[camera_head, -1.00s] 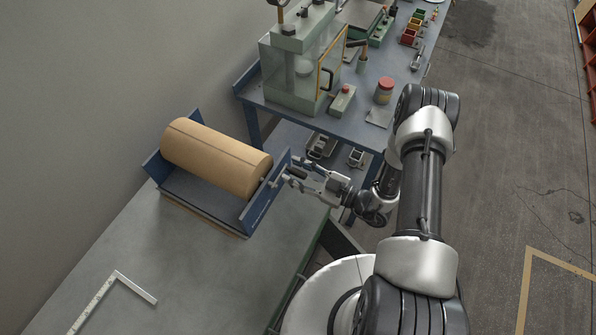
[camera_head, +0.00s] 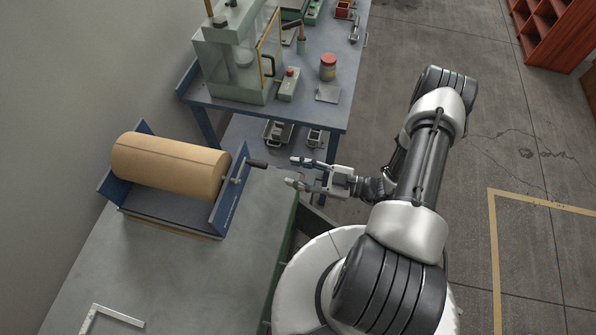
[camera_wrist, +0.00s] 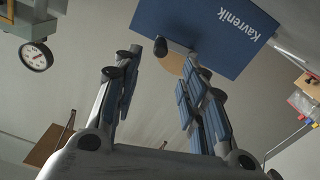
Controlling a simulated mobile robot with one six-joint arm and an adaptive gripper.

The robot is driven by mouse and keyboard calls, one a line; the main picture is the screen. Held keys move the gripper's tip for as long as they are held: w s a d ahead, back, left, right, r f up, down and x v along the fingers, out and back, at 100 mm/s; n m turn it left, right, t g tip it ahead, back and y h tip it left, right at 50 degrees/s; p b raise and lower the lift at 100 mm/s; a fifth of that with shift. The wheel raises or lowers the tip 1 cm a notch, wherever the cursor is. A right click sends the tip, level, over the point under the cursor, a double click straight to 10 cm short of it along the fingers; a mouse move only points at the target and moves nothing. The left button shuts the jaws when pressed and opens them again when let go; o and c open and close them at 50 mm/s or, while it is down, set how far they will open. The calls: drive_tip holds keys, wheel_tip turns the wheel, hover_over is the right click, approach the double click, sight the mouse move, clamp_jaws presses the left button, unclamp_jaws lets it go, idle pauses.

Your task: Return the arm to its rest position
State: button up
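My gripper (camera_head: 292,172) is open and empty, with its fingers pointing left toward the roll holder (camera_head: 168,216). It also shows in the wrist view (camera_wrist: 161,72), with its two fingers spread apart. The dark crank handle (camera_head: 256,163) sticks out from the holder's right side plate, just left of my fingertips, with a small gap between. In the wrist view, the handle's end (camera_wrist: 160,46) shows beyond the fingertips, in front of the blue side plate (camera_wrist: 215,25) lettered "Kavrenik". My arm reaches over from the lower right, bent at the elbow.
A brown paper roll (camera_head: 170,165) lies in the holder on the grey-green bench (camera_head: 190,285). A white L-shaped square (camera_head: 108,314) lies at the front. A blue table (camera_head: 335,112) with a press (camera_head: 238,55) stands behind. A red shelf (camera_head: 555,30) is far right; much floor is clear.

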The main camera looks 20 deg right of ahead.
idle(0.4)
drive_tip(key=s+a+r+n+g+h+b, duration=0.1)
drive_tip(key=s+a+r+n+g+h, duration=0.15)
drive_tip(key=r+n+g, duration=0.9)
drive_tip(key=s+a+r+n+g+h+b, duration=0.1)
drive_tip(key=s+a+r+n, duration=0.4)
drive_tip(key=n, duration=1.4)
drive_tip(key=s+d+r+n+t+h+b, duration=0.1)
drive_tip(key=s+r+n+t+h, duration=0.1)
drive_tip(key=n, duration=0.7)
drive_tip(key=s+d+r+n+t+h+b, duration=0.1)
drive_tip(key=r+n+h, duration=0.4)
drive_tip(key=n, duration=0.5)
drive_tip(key=s+d+r+n+t+h, duration=0.3)
drive_tip(key=s+r+n+h, duration=0.1)
drive_tip(key=n, duration=0.5)
drive_tip(key=shift+r+b, duration=0.4)
drive_tip(key=shift+r, duration=0.1)
drive_tip(key=shift+d, duration=0.1)
